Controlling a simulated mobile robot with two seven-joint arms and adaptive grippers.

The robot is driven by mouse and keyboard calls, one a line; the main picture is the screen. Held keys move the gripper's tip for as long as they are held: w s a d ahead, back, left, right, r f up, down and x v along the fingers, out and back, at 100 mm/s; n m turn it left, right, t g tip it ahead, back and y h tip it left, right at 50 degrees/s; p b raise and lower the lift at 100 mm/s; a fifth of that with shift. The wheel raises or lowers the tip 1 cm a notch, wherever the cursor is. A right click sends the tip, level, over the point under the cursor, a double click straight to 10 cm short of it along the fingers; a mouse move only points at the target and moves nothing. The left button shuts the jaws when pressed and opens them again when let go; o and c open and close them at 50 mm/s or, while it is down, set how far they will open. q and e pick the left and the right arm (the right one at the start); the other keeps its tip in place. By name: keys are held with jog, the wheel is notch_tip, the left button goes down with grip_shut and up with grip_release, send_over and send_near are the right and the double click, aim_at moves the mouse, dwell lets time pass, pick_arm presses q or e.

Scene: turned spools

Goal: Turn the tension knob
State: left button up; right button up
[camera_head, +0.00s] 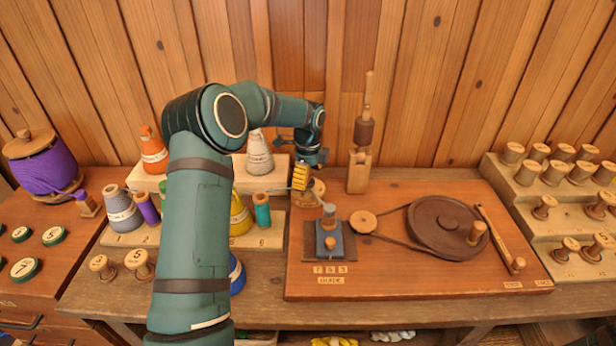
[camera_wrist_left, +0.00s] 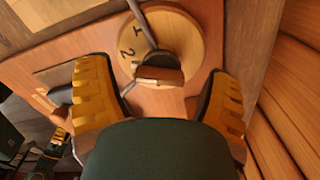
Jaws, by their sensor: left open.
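The tension knob shows in the left wrist view as a wooden grip with a dark face (camera_wrist_left: 160,72). It stands on a round pale wooden dial (camera_wrist_left: 186,38) marked with numbers, 2 among them. In the head view the dial (camera_head: 318,187) is partly hidden behind my left gripper (camera_head: 302,177). My left gripper is open, its yellow ribbed fingers (camera_wrist_left: 158,88) on either side of the knob with gaps between. A grey rod crosses the dial's upper edge. What seems to be my right gripper (camera_wrist_left: 58,142) is small at the wrist view's lower left.
A blue-grey block with a spindle (camera_head: 328,238) stands just in front of the dial. A belt runs from a small pulley to a large dark wheel (camera_head: 440,222) on the right. Thread cones (camera_head: 258,152) stand on the left rack. A wooden post (camera_head: 360,168) rises behind.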

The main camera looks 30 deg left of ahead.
pick_arm(q)
jog(key=c, duration=1.2)
jog(key=shift+r+n, duration=0.1)
jog(key=shift+n, duration=0.2)
jog(key=n+p, duration=0.2)
jog(key=n, duration=0.1)
jog(key=n+p, duration=0.2)
jog(key=n, duration=0.3)
jog(key=n+p, duration=0.1)
jog(key=n, duration=0.4)
jog(key=shift+d+n, duration=0.1)
jog(key=shift+n, duration=0.3)
jog(key=n+p, duration=0.1)
jog(key=n, duration=0.4)
jog(key=shift+n, duration=0.3)
